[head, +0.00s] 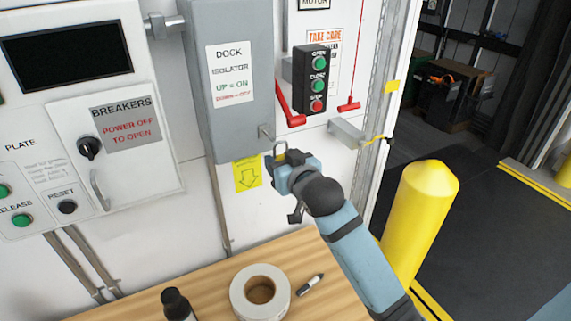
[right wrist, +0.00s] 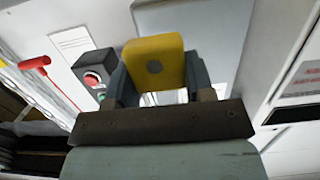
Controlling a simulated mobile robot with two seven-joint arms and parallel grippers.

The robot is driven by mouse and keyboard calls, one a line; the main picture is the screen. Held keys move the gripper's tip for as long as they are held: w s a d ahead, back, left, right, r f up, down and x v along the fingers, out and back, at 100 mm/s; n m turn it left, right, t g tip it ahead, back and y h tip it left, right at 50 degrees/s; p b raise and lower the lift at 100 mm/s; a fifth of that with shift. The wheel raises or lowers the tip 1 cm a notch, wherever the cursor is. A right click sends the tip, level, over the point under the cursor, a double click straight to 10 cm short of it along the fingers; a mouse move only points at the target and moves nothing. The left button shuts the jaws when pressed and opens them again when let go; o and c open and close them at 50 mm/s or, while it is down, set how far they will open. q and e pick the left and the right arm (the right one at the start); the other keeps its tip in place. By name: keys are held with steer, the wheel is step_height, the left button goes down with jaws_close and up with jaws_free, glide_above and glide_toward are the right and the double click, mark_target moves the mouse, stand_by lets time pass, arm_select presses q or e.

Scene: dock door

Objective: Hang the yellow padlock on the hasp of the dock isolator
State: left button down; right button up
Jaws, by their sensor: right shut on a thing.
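The grey dock isolator box (head: 228,112) hangs on the white wall, with its red lever (head: 288,103) pointing down on its right side. A small metal hasp (head: 266,132) sticks out near its lower right corner. My right gripper (head: 284,162) is just below the hasp, shut on the yellow padlock. In the right wrist view the padlock's yellow body (right wrist: 155,62) sits between the two fingers. In the head view the grey shackle (head: 280,148) points up, just under the hasp; I cannot tell if they touch. The body is mostly hidden there. My left gripper is out of view.
A push-button box (head: 312,82) and a red pull handle (head: 349,104) are right of the isolator. A metal bracket (head: 347,132) juts out nearby. A yellow bollard (head: 420,215) stands right.

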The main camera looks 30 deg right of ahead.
steer(key=shift+w, duration=0.85)
steer(key=shift+w+d+f, duration=0.1)
steer(key=shift+w, duration=0.85)
steer(key=shift+w+f, duration=0.45)
steer(key=shift+w, duration=0.2)
steer(key=o, duration=1)
steer(key=shift+s, duration=0.1)
